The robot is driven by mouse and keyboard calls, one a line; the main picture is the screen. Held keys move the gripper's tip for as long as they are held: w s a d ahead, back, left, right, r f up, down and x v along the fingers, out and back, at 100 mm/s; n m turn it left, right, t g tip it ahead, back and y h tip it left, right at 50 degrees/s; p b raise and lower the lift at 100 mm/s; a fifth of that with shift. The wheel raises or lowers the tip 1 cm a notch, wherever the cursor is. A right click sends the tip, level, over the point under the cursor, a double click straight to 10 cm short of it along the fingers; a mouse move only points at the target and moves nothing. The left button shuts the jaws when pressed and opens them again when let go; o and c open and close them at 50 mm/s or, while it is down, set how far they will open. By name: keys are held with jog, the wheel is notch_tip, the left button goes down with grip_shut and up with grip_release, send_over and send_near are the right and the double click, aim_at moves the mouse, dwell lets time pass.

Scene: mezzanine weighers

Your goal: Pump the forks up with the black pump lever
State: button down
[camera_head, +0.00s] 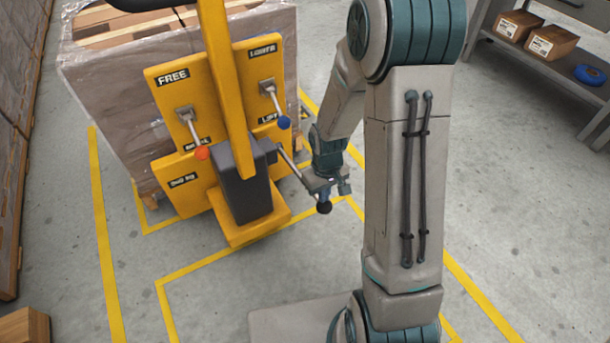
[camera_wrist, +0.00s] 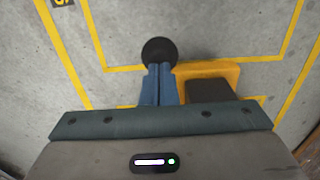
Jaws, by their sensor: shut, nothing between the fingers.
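The black pump lever is a grey rod with a black ball knob (camera_head: 324,207), slanting down and right from the dark pump housing (camera_head: 238,185) of the yellow pallet stacker (camera_head: 228,100). My gripper (camera_head: 338,188) is shut and empty, right by the lever's outer end. In the wrist view the black knob (camera_wrist: 159,52) shows just beyond the tips of my closed blue fingers (camera_wrist: 158,80). I cannot tell whether they touch it. The forks are hidden behind the stacker's front plates.
The stacker also has a red-knobbed lever (camera_head: 202,153) and a blue-knobbed lever (camera_head: 284,122). A wrapped pallet load (camera_head: 110,90) stands behind it. A shelf (camera_head: 560,62) with cartons is at the upper right. Yellow-lined floor (camera_head: 230,290) in front is clear.

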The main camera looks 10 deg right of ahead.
notch_tip(320, 180, down, 11)
jog(key=b, duration=0.8)
notch_tip(320, 180, up, 15)
jog(key=p, duration=1.2)
jog(key=shift+w+f, duration=0.1)
jog(key=shift+f, duration=0.1)
notch_tip(320, 180, down, 15)
jog(key=b, duration=1.2)
notch_tip(320, 180, up, 23)
jog(key=p, duration=1.9)
jog(key=shift+f, duration=0.15)
jog(key=s+r+m+t+p, duration=0.1)
jog(key=s+r+p, duration=0.3)
jog(key=r, duration=0.8)
jog(key=s+r+m+t+p, duration=0.1)
jog(key=s+r+p, duration=0.4)
jog(key=r, duration=0.8)
jog(key=s+r+m+p, duration=0.1)
jog(key=s+r+p, duration=0.3)
jog(key=r, duration=0.9)
jog(key=p, duration=0.3)
jog(key=shift+s+m+t, duration=0.4)
